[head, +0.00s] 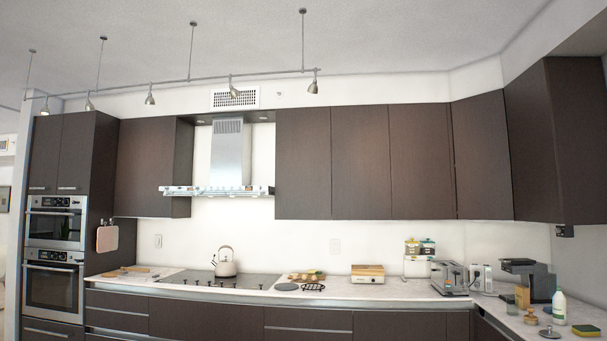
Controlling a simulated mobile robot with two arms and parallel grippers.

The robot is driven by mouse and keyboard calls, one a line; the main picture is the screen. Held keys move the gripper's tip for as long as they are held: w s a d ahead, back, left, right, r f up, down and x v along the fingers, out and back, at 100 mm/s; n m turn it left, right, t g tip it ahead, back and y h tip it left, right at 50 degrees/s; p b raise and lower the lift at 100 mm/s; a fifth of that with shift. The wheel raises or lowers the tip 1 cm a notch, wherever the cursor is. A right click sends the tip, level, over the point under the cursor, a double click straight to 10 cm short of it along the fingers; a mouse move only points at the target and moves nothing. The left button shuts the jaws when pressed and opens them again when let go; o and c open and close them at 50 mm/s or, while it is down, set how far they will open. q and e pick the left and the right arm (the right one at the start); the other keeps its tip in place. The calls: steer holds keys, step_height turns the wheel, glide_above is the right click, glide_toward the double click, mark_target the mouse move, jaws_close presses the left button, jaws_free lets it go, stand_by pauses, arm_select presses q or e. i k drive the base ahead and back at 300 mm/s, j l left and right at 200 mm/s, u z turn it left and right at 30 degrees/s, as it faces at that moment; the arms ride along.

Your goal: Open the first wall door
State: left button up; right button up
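Dark brown wall doors hang in a row above the counter, and all look closed. At the left is a wall door (145,168) beside the range hood. Right of the hood are more wall doors (303,163), with another at the corner (482,158) and one at the far right (533,145). I cannot tell which one counts as the first. No handles show clearly on these doors. Neither of my grippers is in view.
Two stacked ovens (54,255) stand at the far left under tall cabinet doors. A steel range hood (226,160) hangs over the cooktop (222,280). The counter holds a kettle (225,262), a toaster (450,277), a coffee machine (528,280) and a white bottle (559,307).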

mark_target(302, 192)
steer(key=i+l+z, duration=0.15)
steer(key=i, duration=0.2)
steer(key=i+l+z, duration=0.1)
steer(key=i, duration=0.3)
steer(key=i+l, duration=0.1)
steer(key=i, duration=0.6)
steer(key=i+l, duration=0.1)
steer(key=i, duration=0.6)
steer(key=i+l+u, duration=0.1)
steer(key=i, duration=0.55)
